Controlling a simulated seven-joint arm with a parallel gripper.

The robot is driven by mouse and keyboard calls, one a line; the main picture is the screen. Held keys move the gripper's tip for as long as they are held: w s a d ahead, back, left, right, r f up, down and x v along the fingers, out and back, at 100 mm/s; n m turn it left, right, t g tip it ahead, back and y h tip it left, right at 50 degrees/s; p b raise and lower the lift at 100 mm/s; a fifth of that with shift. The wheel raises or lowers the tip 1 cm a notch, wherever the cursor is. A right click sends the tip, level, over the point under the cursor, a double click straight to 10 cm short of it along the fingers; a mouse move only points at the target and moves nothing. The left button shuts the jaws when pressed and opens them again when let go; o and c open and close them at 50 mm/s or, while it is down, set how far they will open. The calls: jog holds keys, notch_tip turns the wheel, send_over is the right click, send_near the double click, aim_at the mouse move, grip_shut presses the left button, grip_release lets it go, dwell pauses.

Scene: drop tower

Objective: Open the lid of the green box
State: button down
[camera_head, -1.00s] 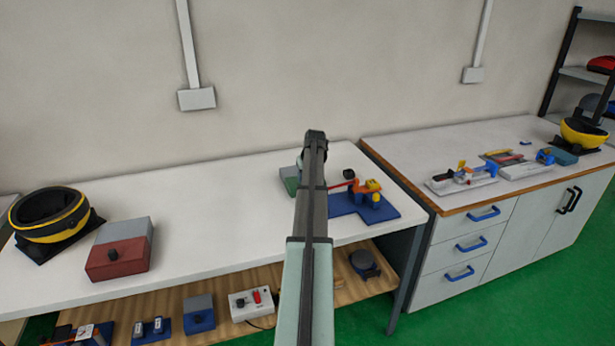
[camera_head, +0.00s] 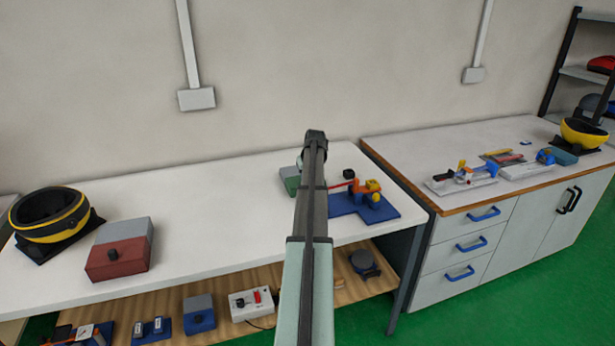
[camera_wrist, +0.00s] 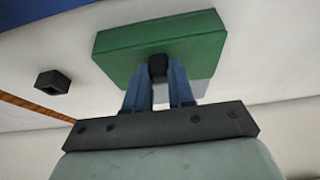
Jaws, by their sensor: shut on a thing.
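The green box (camera_head: 291,182) stands on the white workbench, mostly hidden behind my arm in the head view. The wrist view shows its green side (camera_wrist: 128,52) and a grey part (camera_wrist: 203,88) next to it. A small black knob (camera_wrist: 158,67) sticks out on the box. My gripper (camera_wrist: 158,75) has its two blue fingers on either side of this knob and is shut on it. In the head view my arm hides the fingers. I cannot tell whether the lid is raised.
A blue stand with orange and yellow parts (camera_head: 366,198) is close to the right of my arm. A red-and-grey box (camera_head: 118,262) and a yellow-black ring (camera_head: 50,217) are at the bench's left. The bench between them and my arm is clear.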

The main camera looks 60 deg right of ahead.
jog(key=w+d, duration=0.6)
jog(key=c, duration=1)
grip_release()
jog(key=shift+o, duration=0.2)
jog(key=v, duration=1.4)
jog(key=shift+w, duration=0.1)
